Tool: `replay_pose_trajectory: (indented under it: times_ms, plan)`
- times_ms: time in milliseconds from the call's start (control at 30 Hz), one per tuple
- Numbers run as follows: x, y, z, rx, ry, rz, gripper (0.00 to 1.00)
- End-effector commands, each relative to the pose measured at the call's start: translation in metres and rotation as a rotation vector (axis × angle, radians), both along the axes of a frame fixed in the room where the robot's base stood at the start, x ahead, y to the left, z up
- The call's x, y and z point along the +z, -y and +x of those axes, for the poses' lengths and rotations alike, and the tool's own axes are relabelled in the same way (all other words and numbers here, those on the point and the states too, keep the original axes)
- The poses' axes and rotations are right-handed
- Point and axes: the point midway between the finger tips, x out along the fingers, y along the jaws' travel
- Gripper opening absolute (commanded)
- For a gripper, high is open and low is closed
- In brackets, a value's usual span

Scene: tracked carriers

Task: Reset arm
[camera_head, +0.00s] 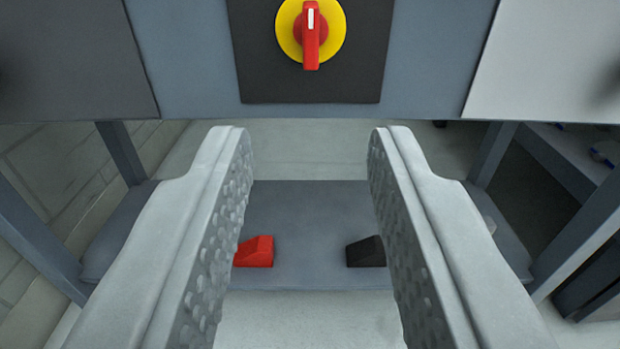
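My gripper (310,145) is open, with its two pale grey, bumpy-faced fingers wide apart and nothing between them. The fingers point forward, below a red rotary switch (311,42) on a yellow disc (289,30). The switch handle stands vertical, with a white mark near its top. The disc sits on a dark square plate (262,84) on a blue-grey panel. The fingertips do not appear to touch the switch or the panel.
A lower grey shelf (305,225) carries a red wedge-shaped block (255,252) and a black one (366,252), seen between the fingers. Grey frame legs stand left (122,152) and right (493,153). A tiled wall (60,180) is at left. Pale floor shows below.

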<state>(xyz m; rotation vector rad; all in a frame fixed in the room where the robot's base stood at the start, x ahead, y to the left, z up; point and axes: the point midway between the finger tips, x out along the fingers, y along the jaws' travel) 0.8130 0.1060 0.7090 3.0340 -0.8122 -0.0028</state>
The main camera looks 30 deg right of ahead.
Motion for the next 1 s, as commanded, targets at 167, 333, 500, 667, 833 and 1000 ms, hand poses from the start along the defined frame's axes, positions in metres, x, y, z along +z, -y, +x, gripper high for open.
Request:
replay_pose_trajectory:
  times_ms: [167,333,500,667,833,1000]
  plan:
    - [0.001,0.000,0.000,0.000,0.000,0.001,0.33]
    - [0.020,0.003,-0.001,0.023,0.012,0.022,0.33]
    - [0.068,0.010,-0.006,0.088,0.034,0.074,0.33]
    - [0.116,0.016,-0.017,0.159,0.055,0.118,0.33]
    - [0.164,0.023,-0.034,0.231,0.070,0.153,0.33]
    - [0.211,0.030,-0.056,0.299,0.082,0.176,0.33]
